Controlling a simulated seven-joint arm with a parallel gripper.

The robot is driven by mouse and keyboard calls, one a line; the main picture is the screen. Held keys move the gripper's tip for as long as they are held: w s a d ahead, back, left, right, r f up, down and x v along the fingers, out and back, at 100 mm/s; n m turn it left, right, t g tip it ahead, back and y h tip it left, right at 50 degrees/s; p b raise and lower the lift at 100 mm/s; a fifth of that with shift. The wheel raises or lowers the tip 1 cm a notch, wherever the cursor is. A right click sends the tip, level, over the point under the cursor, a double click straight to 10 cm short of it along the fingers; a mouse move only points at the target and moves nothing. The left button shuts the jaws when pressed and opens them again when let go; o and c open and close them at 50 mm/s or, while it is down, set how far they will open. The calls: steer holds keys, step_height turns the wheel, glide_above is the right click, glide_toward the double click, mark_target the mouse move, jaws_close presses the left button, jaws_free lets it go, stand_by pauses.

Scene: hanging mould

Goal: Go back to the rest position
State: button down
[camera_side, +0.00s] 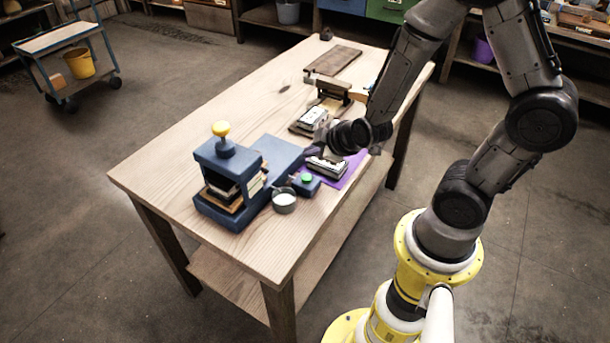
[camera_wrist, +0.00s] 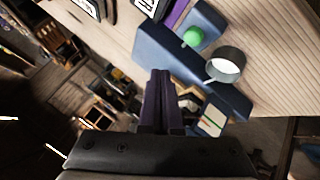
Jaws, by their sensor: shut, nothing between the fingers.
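My gripper (camera_side: 314,151) hangs over the table by the blue machine and the purple mat in the side view, its fingers partly hidden by the wrist. In the wrist view its dark purple fingers (camera_wrist: 160,74) are together, with nothing between them. The blue machine (camera_side: 232,168) has a yellow knob on top and stacked pieces inside. Its blue base (camera_wrist: 165,58) lies past the fingertips in the wrist view.
A grey metal cup (camera_side: 284,203) and a green button (camera_side: 306,178) stand by the machine. A purple mat (camera_side: 352,168) bears a dark-framed block (camera_side: 326,167). Dark stands and a board (camera_side: 333,60) lie farther back. The table's front left (camera_side: 160,165) is clear.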

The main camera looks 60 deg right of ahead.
steer(key=a+r+t+y, duration=0.1)
steer(key=a+r+t, duration=0.15)
steer(key=r, duration=0.75)
steer(key=a+r+t+y, duration=0.1)
steer(key=a+r, duration=0.2)
steer(key=r, duration=0.6)
steer(key=s+f+m+g, duration=0.1)
steer(key=s+m+g, duration=0.4)
steer(key=s, duration=1.1)
steer(key=shift+s+a+f+g+y, duration=0.2)
steer(key=shift+s+a+g+y, duration=0.15)
steer(key=shift+g, duration=0.5)
